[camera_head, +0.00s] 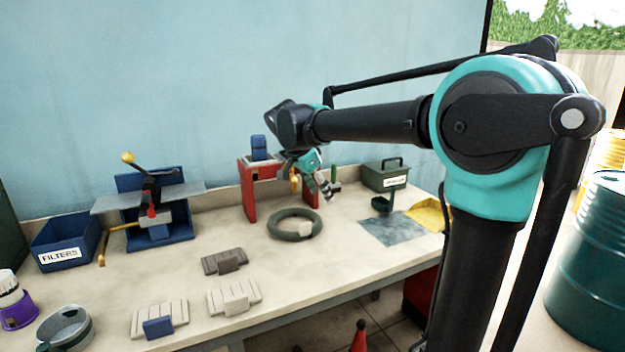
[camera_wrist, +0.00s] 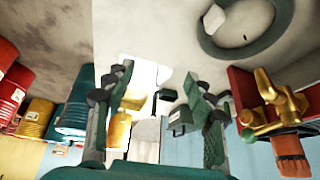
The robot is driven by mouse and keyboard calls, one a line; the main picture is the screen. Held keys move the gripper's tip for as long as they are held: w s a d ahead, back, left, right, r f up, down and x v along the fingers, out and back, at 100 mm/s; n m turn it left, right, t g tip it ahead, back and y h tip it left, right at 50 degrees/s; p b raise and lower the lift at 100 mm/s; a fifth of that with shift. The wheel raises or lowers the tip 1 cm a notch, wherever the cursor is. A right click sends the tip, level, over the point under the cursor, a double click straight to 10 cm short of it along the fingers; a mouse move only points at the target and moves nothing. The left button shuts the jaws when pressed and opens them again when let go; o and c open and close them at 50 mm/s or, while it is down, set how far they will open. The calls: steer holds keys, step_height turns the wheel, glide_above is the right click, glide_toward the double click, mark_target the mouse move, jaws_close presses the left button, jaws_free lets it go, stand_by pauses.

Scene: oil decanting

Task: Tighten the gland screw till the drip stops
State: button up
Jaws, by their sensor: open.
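A brass tap (camera_wrist: 268,108) shows at the right of the wrist view, in front of a red stand (camera_wrist: 243,92). In the head view the red stand (camera_head: 249,200) is on the bench, with a bit of brass (camera_head: 294,181) under its top. I cannot single out the gland screw on the tap, and no falling drip is clear. My gripper (camera_wrist: 160,98) is open and empty, with the tap to the right of its fingers and apart from them. In the head view my gripper (camera_head: 329,186) is just right of the stand, above the bench.
A dark green ring (camera_head: 295,224) with a pale block lies before the stand; it also shows in the wrist view (camera_wrist: 213,45). A green box (camera_head: 385,178) and yellow tray (camera_head: 428,216) stand right. A blue filters bin (camera_head: 66,242) and lever press (camera_head: 152,215) stand left.

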steer(key=w+d+r+n+t+y, duration=0.15)
steer(key=w+d+n+t, duration=0.5)
steer(key=n, duration=0.85)
steer(key=w+d+n+t+y, duration=0.25)
steer(key=w+n+t, duration=0.6)
steer(key=n, duration=0.65)
steer(key=s+a+f+n+g+y, duration=0.1)
steer(key=s+a+f+n+y, duration=0.2)
steer(key=n, duration=0.9)
steer(key=s+a+f+n+g+y, duration=0.1)
steer(key=s+f+n+y, duration=0.3)
steer(key=n, duration=0.7)
steer(key=r+x, duration=0.3)
steer(key=x, duration=1.4)
steer(key=shift+w+a+y, duration=0.25)
steer(key=shift+y, duration=0.15)
steer(key=shift+c, duration=0.3)
